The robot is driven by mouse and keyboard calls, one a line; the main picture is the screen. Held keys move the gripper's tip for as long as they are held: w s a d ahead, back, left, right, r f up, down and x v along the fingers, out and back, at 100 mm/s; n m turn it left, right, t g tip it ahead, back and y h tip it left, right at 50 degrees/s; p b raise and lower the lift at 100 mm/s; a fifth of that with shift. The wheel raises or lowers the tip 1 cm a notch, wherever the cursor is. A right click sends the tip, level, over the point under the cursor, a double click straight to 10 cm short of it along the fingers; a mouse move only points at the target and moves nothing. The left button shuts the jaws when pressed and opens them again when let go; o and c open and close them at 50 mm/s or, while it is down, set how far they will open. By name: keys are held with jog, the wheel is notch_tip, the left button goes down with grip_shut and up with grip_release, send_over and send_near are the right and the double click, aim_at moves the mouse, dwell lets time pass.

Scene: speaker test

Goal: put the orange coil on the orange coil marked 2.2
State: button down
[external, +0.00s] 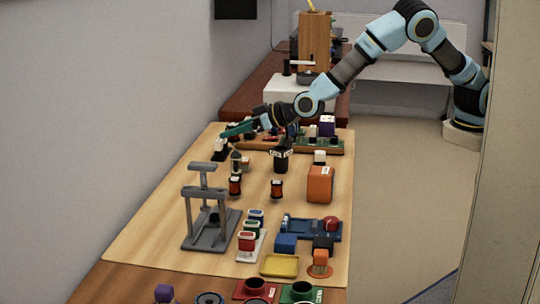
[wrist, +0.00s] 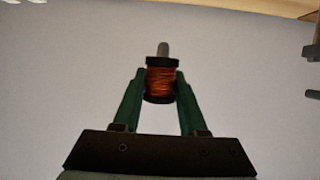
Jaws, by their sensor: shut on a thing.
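My gripper (wrist: 161,82) has two green fingers, shut on an orange coil (wrist: 161,80) with black end flanges in the wrist view. A short grey pin shows above the coil's upper flange. In the external view my gripper (external: 235,130) reaches left over the far left part of the table, and the held coil cannot be made out clearly there. Two small dark-and-orange coils stand upright on the table, one at left (external: 235,186) and one at right (external: 277,189). Their labels are too small to read, so I cannot tell which is marked 2.2.
A grey press-like frame (external: 205,166) stands at the left. An orange block (external: 320,184), a blue tray (external: 297,226) and a yellow tray (external: 280,265) lie at right and front. Bare wood lies around the two coils.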

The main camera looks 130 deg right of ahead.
notch_tip(320, 180, down, 10)
jog(key=shift+d+r+p, duration=0.1)
jog(key=shift+r+p, duration=0.05)
jog(key=shift+p, duration=0.7)
jog(key=shift+f, duration=0.2)
jog(key=shift+c, duration=2.2)
grip_release()
jog(key=shift+r, duration=0.15)
